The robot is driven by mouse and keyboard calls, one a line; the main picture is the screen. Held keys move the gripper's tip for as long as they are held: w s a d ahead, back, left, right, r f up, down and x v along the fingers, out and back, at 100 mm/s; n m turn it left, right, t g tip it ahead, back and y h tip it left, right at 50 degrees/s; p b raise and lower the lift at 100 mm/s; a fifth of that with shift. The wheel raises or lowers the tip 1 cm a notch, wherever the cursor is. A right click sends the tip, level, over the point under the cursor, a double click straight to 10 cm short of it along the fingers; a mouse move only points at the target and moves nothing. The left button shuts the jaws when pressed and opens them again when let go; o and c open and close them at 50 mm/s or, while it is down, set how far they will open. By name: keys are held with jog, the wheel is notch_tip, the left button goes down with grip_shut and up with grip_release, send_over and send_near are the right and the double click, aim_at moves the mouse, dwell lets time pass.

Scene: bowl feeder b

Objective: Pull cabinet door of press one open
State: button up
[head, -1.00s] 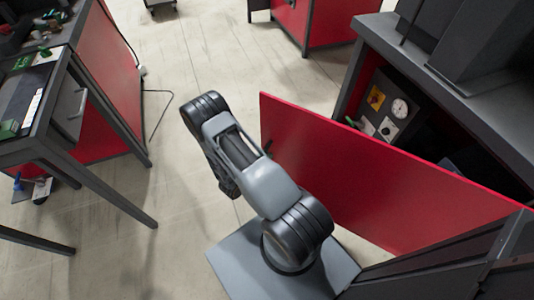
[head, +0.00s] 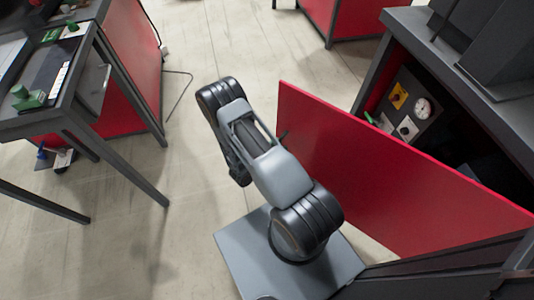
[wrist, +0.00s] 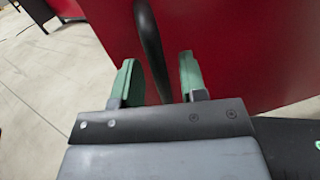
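The red cabinet door (head: 375,180) of the press stands swung wide open, its free edge toward the middle of the head view. Its dark bar handle (wrist: 148,40) shows in the wrist view, and a small dark bit of it shows past the door's edge in the head view. My gripper (wrist: 158,75) has its two green-padded fingers apart, one on each side of the handle. Gaps show between the handle and both fingers. In the head view my arm hides the gripper.
The open press cabinet (head: 370,75) shows a panel with a gauge (head: 423,107) and a yellow switch (head: 398,95). A grey-framed table (head: 85,115) stands at the left. Bare floor (head: 195,50) lies between. Another red cabinet (head: 352,18) stands at the back.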

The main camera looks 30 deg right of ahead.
jog(key=s+a+p, duration=0.1)
jog(key=s+a, duration=0.1)
jog(key=a, duration=1.1)
jog(key=shift+s, duration=0.15)
